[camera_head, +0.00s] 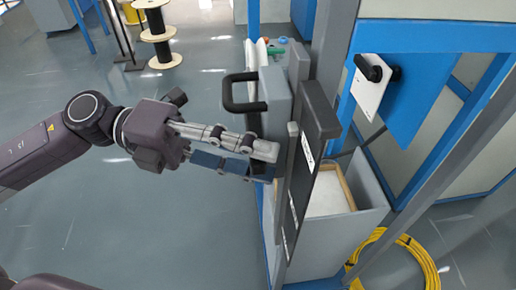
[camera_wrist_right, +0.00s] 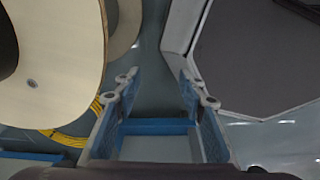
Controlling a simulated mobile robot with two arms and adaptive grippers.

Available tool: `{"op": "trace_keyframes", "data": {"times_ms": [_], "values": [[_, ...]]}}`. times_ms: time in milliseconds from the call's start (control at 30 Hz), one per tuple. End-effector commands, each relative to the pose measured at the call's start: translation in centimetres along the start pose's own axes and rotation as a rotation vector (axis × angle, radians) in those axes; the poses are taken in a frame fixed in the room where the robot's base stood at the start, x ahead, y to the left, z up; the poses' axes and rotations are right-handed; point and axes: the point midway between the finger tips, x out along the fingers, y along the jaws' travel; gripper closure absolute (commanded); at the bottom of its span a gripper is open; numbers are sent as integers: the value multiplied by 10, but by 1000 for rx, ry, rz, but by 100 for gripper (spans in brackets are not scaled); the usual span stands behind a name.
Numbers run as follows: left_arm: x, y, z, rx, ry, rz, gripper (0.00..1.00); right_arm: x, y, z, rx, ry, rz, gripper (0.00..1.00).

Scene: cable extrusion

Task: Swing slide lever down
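A black U-shaped lever handle (camera_head: 230,94) sticks out to the left from a grey slide block (camera_head: 277,95) on the machine in the head view. My left gripper (camera_head: 263,163) reaches in from the left, below the handle. Its fingertips lie at the block's lower part, beside a dark upright plate. Blue pads show on its lower finger; whether the tips are apart or hold something is unclear, and contact cannot be told. My right gripper (camera_wrist_right: 160,90) shows in the right wrist view with its fingers apart and nothing between them.
The dark panel (camera_head: 304,170) and grey bin (camera_head: 345,225) stand right of the left gripper. A yellow cable coil (camera_head: 408,245) lies on the floor at lower right. A cable spool (camera_head: 157,35) stands behind.

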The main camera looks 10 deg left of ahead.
Motion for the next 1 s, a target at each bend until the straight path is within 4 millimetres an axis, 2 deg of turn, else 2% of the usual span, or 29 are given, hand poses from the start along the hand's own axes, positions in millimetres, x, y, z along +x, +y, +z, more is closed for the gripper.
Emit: {"op": "trace_keyframes", "data": {"times_ms": [333,667,1000], "values": [[5,0,0,1,0,-1,62,-2,-1,0,-1,-1,-1,62],[5,0,0,1,0,0,99,-2,-3,0,-2,-1,-4,62],[5,2,0,10,-1,3,100,0,-6,0,-2,0,-7,62]]}}
